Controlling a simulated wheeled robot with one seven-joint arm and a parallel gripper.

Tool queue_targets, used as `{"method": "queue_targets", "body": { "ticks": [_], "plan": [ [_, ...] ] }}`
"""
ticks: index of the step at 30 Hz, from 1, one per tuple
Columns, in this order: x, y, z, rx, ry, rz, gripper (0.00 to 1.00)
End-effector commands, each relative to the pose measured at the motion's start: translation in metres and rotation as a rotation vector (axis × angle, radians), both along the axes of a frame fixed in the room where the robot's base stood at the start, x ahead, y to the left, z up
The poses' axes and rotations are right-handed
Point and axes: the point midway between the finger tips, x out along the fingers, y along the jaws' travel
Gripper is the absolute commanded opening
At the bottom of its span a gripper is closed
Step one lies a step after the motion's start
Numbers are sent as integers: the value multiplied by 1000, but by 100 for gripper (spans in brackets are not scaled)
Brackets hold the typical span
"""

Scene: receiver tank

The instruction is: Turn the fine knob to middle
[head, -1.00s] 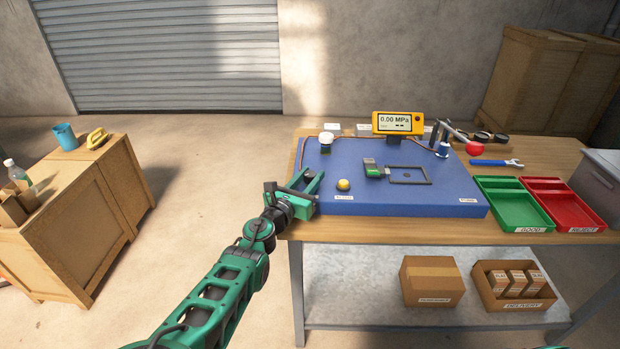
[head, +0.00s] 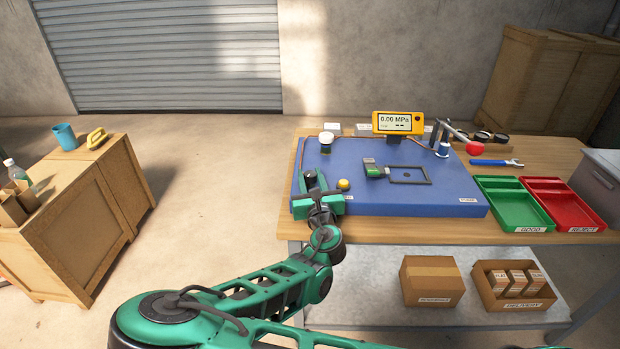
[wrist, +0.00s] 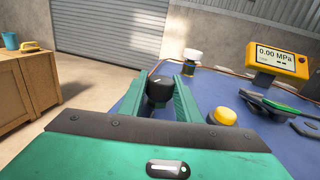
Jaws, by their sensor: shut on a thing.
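The fine knob, a black round knob (wrist: 158,90) with a white pointer mark on top, stands at the near left of the blue panel (head: 420,206). My gripper (wrist: 159,97) is shut on it, one green finger on each side. The pointer mark slants up to the right in the wrist view. In the head view my gripper (head: 314,184) reaches over the panel's near left corner and mostly hides the knob. The yellow gauge (head: 398,123) at the back reads 0.00 MPa in the wrist view (wrist: 277,57).
A yellow button (head: 343,184) sits close right of my gripper. A white-topped knob (head: 326,140) stands behind. A green-and-grey part (head: 374,169) and a dark frame (head: 409,175) lie further right. A red-ended lever (head: 474,148) and green (head: 512,205) and red (head: 562,205) trays are at the right.

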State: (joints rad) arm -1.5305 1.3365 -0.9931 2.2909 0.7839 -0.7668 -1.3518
Motion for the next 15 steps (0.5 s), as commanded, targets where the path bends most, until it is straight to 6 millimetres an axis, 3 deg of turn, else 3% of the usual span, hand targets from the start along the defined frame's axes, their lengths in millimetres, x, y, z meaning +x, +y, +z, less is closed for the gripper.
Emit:
{"method": "queue_targets", "body": {
  "ticks": [15],
  "plan": [
    [1,0,0,-4,-2,189,8]
  ]
}}
